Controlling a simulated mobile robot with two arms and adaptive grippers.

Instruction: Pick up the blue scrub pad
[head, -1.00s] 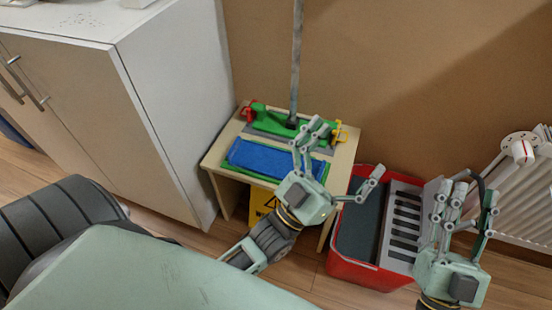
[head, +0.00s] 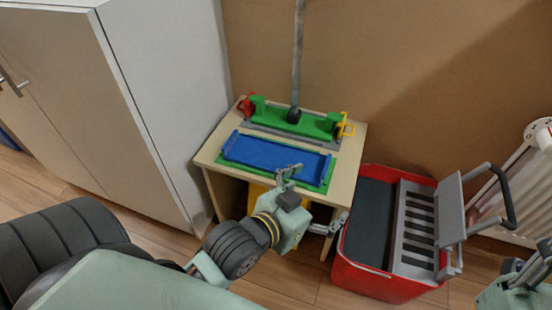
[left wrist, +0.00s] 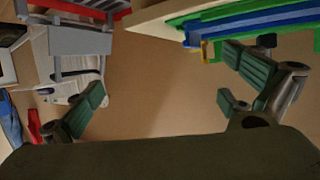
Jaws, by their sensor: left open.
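The blue scrub pad (head: 272,155) is a flat, long blue piece lying on a green mat on a small light-wood table. Its blue side also shows at the top of the left wrist view (left wrist: 234,31). My left gripper (head: 312,201) is open and empty at the table's front edge. One finger reaches up to the front edge of the pad in the picture; I cannot tell whether it touches. In the left wrist view my left fingers (left wrist: 160,92) are wide apart with nothing between them. My right gripper (head: 528,262) is at the lower right, partly cut off.
A green holder (head: 295,119) with red and yellow clips and an upright grey pole (head: 298,50) stands behind the pad. A red bucket (head: 375,282) with a grey wringer is right of the table. A white cabinet (head: 160,90) stands close on the left.

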